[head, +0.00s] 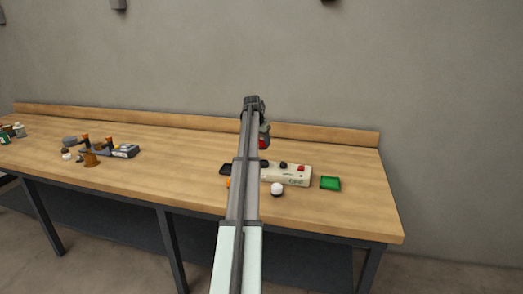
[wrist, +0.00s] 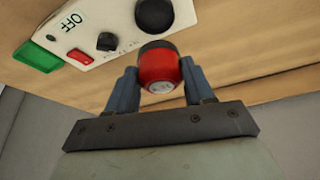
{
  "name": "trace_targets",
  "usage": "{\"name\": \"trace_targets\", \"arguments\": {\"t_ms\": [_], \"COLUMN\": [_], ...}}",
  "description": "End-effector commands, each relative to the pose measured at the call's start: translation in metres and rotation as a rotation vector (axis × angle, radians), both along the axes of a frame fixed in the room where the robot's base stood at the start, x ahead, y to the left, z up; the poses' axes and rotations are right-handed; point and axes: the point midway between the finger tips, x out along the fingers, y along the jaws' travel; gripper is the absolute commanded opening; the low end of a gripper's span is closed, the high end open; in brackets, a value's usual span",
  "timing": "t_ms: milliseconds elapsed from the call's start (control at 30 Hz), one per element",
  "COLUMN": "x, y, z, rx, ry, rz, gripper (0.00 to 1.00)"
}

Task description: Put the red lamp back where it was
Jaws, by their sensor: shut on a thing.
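The red lamp (wrist: 158,66) is a short red cylinder with a dark band and a pale disc on the end facing the wrist camera. My gripper (wrist: 159,75) is shut on it, one blue-grey finger on each side. In the head view the lamp (head: 263,143) shows as a small red patch beside my gripper (head: 264,133), behind the white control box (head: 292,180). Whether the lamp is touching anything below cannot be told. In the wrist view the control box (wrist: 122,20) has an OFF label, a red switch, a dark knob and a larger black round part.
A green tray (head: 330,183) lies right of the box. A white ball on a dark base (head: 277,189) stands in front. A dark item (head: 226,169) and an orange one (head: 229,183) are partly hidden by my arm. Several tools and parts (head: 92,150) lie left; bare wood (head: 180,160) lies between.

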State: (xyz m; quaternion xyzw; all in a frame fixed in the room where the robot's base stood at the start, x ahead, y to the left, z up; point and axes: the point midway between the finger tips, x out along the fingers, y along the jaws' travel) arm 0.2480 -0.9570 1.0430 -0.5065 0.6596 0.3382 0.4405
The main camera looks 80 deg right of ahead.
Motion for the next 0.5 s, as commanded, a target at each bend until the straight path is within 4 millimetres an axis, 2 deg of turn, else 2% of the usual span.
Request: {"name": "trace_targets", "arguments": {"t_ms": [100, 233, 367, 500], "x": [0.003, 0.015, 0.019, 0.017], "y": [0.000, 0.008, 0.039, 0.081], "z": [0.012, 0.013, 0.003, -0.011], "rx": [0.000, 0.003, 0.006, 0.008], "ry": [0.000, 0.000, 0.002, 0.006], "rz": [0.002, 0.016, 0.029, 0.039], "gripper": [0.16, 0.16, 0.16, 0.16]}}
